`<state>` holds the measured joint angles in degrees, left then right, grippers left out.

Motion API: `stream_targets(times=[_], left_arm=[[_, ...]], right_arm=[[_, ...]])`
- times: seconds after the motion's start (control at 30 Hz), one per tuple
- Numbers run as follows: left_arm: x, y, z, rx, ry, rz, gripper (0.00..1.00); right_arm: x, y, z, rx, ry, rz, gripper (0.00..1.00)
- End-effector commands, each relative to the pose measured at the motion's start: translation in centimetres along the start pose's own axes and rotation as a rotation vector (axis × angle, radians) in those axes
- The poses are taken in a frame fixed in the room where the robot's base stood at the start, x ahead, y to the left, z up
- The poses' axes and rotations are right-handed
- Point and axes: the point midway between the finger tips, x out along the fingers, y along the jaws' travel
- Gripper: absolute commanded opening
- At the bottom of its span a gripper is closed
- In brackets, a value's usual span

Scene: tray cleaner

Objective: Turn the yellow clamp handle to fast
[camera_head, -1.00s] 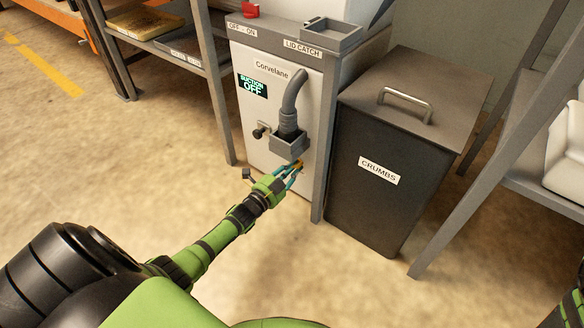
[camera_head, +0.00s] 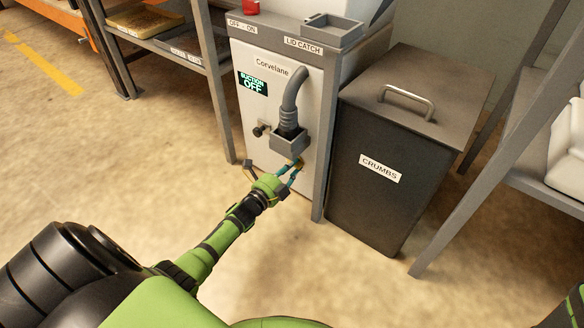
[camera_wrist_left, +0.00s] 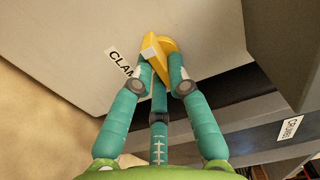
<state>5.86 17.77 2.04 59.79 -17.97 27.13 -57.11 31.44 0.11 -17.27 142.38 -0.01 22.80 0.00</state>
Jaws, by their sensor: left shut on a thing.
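The yellow clamp handle (camera_wrist_left: 168,45) sits on the pale front panel of the machine, beside a partly covered label that starts "CLA" (camera_wrist_left: 120,62). My left gripper (camera_wrist_left: 160,75) has its teal fingers on either side of the handle and is shut on it. In the head view my left gripper (camera_head: 292,172) reaches the lower right of the panel, under the grey hose holder (camera_head: 288,142). The handle is mostly hidden by the fingers there. My right gripper is not in view.
A dark CRUMBS bin (camera_head: 365,205) stands close on the right. The floor in front is clear.

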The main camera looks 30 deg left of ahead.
Motion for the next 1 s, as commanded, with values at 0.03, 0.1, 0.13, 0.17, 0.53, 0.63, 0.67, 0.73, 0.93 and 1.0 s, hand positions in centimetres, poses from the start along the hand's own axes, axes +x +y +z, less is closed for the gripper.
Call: stream_targets(times=[0.03,0.1,0.13,0.17,0.53,0.63,0.67,0.73,0.93,1.0], left_arm=[[0.0,0.0,-0.1,0.003,0.001,0.0,0.0],[0.0,0.0,-0.1,0.003,0.001,0.0,0.0],[0.0,0.0,-0.1,0.003,0.001,0.0,0.0],[0.0,0.0,-0.1,0.003,0.001,0.0,0.0],[0.0,0.0,0.0,0.002,0.001,0.0,0.41],[0.0,0.0,0.0,0.001,0.0,0.0,0.41],[0.0,0.0,0.0,0.001,0.0,0.0,0.41],[-0.3,0.1,0.0,0.001,0.0,0.001,0.41],[-2.9,0.1,0.0,0.002,0.001,0.003,0.41],[-4.3,0.2,-0.1,0.002,0.001,0.003,0.41]], right_arm=[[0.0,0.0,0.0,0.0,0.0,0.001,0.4],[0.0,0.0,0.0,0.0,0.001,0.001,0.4],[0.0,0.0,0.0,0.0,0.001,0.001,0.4],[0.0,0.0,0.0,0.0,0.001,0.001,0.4],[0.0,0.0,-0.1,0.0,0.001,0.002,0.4],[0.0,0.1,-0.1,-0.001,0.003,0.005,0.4],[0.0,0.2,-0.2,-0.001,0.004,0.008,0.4],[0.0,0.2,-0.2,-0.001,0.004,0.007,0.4],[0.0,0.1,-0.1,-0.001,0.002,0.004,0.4],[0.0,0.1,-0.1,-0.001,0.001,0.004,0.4]])
